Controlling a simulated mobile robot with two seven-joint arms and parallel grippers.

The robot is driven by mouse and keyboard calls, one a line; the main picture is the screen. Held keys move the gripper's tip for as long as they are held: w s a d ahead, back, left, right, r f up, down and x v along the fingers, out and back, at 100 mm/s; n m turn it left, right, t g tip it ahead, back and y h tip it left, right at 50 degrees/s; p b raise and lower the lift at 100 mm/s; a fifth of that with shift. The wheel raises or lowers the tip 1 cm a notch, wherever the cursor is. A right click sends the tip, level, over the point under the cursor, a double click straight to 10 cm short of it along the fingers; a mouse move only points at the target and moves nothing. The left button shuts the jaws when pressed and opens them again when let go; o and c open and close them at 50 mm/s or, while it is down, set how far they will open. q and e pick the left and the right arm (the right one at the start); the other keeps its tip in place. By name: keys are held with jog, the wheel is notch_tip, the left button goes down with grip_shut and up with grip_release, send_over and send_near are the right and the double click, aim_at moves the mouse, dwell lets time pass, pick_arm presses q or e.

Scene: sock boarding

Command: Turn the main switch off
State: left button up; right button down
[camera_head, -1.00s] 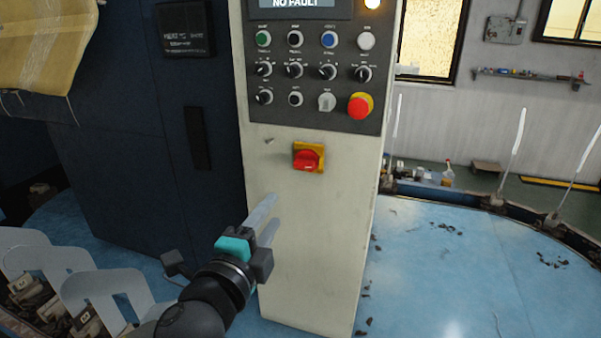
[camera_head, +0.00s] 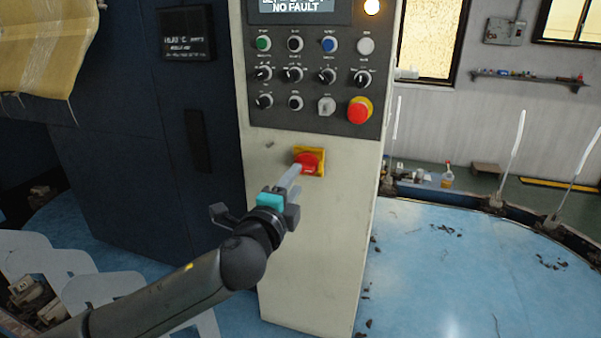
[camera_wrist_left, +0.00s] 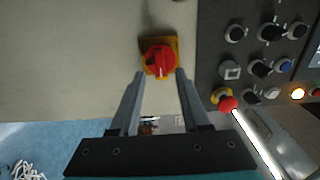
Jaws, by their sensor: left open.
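The main switch (camera_head: 309,161) is a red rotary knob on a yellow plate, on the cream front of the control cabinet below the button panel. It also shows in the left wrist view (camera_wrist_left: 159,59), just beyond and between the two fingertips. My left gripper (camera_head: 292,178) is open, with its fingers pointing at the knob and partly covering its lower left in the head view. In the left wrist view the open fingers (camera_wrist_left: 158,75) are on either side below the knob; I cannot tell whether they touch it. My right gripper is not in view.
The button panel (camera_head: 312,75) with several knobs and a red emergency stop (camera_head: 359,110) sits above the switch. A dark cabinet (camera_head: 130,130) stands to the left. Grey flat sock forms (camera_head: 60,275) are at the lower left.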

aim_at(303, 171)
pick_arm(q)
jog(key=shift+x, duration=2.15)
jog(key=shift+c, duration=0.3)
grip_shut()
